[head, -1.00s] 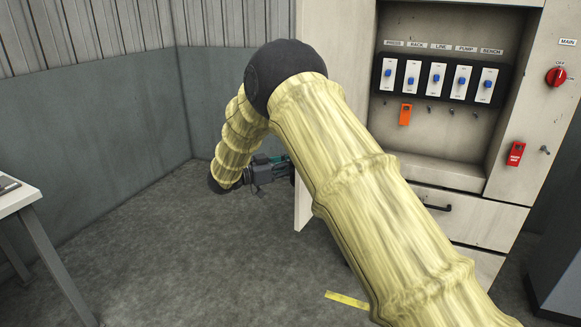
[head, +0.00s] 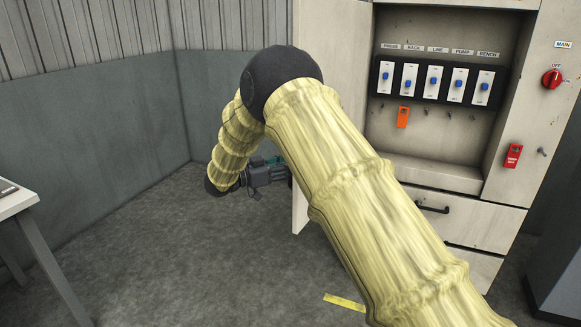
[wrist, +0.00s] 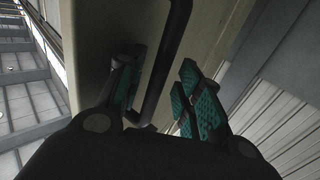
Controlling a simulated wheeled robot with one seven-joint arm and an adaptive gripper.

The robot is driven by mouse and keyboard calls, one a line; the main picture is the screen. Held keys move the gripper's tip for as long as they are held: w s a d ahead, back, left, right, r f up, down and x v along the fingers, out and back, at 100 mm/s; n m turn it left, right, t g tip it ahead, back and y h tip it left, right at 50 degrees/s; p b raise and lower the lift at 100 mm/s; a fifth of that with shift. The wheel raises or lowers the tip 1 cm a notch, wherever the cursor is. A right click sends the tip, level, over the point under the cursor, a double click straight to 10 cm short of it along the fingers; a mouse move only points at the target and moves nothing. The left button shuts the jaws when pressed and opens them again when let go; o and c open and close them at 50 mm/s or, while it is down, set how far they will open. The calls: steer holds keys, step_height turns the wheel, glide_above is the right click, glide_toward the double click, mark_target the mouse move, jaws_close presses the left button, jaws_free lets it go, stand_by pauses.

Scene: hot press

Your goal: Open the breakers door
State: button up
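The breakers door (head: 301,185) stands swung out at the left side of the breaker cabinet, showing mostly its pale edge; my arm hides part of it. My gripper (head: 278,168) is beside the door's outer face in the head view. In the wrist view, the dark bar handle (wrist: 165,65) runs along the pale door panel (wrist: 105,40). The teal-padded fingers of my gripper (wrist: 160,95) are apart, with the lower end of the handle between them. A gap shows between the handle and the right finger; contact on the left is unclear.
Inside the cabinet is a row of breaker switches (head: 435,83) with an orange tag (head: 402,116) below. A red rotary switch (head: 553,78) and red tag (head: 513,155) are at right. A table (head: 20,200) stands at left. The floor (head: 180,260) between is clear.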

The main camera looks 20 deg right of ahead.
steer(key=s+a, duration=0.1)
steer(key=a, duration=1)
steer(key=shift+s+a, duration=0.35)
steer(key=shift+a, duration=0.05)
